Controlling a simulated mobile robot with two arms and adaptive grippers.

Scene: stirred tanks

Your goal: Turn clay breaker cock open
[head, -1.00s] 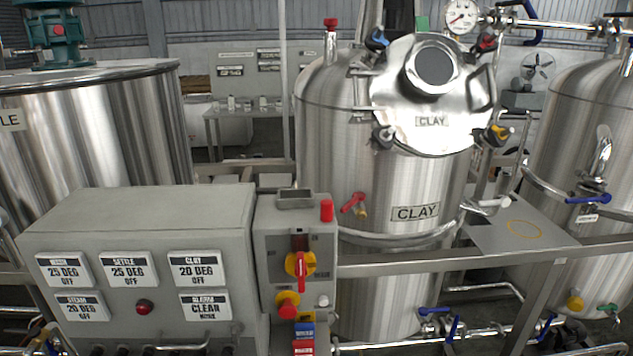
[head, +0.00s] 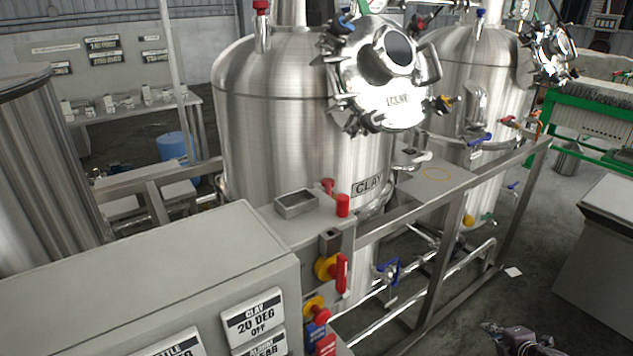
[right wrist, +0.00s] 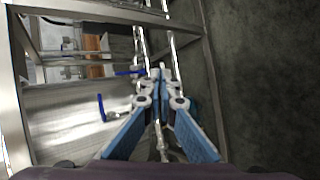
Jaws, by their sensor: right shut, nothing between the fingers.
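The clay tank (head: 290,130) is a steel vessel labelled CLAY, with a round bright hatch (head: 393,85) at its upper front. A red lever (head: 328,186) shows low on its front wall, partly hidden behind the control box. Coloured handles sit around the hatch and on top, including a red-capped fitting (head: 261,25). No label marks which is the breaker cock. My right gripper (right wrist: 162,75) is shut and empty in the right wrist view, pointing along low pipes. Part of it shows at the bottom right of the head view, apart from the tank. My left gripper is not in view.
The control box (head: 130,285), with red and yellow rotary switches (head: 333,270), stands in front of the tank. A steel frame rail (head: 415,220) and low pipes with blue-handled valves (head: 388,270) run to its right. Open floor lies right of the frame.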

